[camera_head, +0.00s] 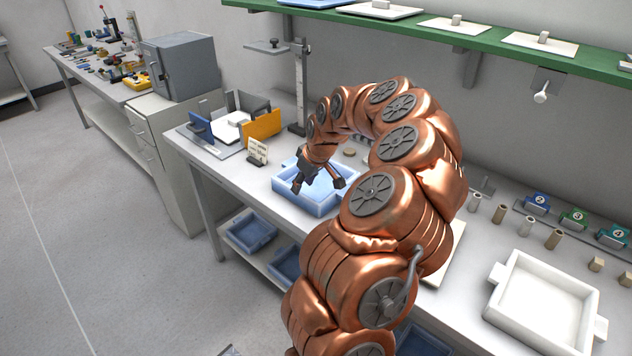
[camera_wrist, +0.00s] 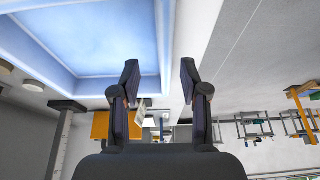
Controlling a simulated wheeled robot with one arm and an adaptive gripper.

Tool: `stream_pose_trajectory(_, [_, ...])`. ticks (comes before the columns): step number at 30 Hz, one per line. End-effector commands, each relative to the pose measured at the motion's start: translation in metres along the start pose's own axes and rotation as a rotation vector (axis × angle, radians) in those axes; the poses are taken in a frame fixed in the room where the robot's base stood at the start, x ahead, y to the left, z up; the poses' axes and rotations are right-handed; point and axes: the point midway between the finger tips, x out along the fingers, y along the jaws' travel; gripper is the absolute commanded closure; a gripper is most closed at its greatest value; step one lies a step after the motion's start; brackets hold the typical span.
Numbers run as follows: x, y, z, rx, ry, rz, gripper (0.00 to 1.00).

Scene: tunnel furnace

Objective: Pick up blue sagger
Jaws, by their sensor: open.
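The blue sagger (camera_head: 318,203), a shallow light-blue square tray, stands on the workbench below my gripper. My gripper (camera_head: 318,184) is over the sagger in the head view, its fingers apart and nothing between them. In the wrist view the sagger (camera_wrist: 95,45) fills the upper left, with a rim edge running close to the left fingertip. The gap between my fingertips (camera_wrist: 160,70) is empty. I cannot tell whether a finger touches the rim. My arm hides part of the bench behind the sagger.
A white sagger (camera_head: 540,305) stands at the right of the bench (camera_head: 225,165). Small cylinders and numbered blocks (camera_head: 573,218) lie behind it. A green shelf (camera_head: 500,45) hangs above. More blue saggers (camera_head: 250,231) lie below.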

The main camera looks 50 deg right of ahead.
Motion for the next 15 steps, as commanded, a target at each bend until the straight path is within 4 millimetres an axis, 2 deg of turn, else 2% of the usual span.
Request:
stream_pose_trajectory(8, [0.013, -0.003, -0.003, 0.000, -0.002, -0.003, 0.55])
stream_pose_trajectory(15, [0.037, -0.008, -0.008, 0.000, -0.004, -0.005, 0.55])
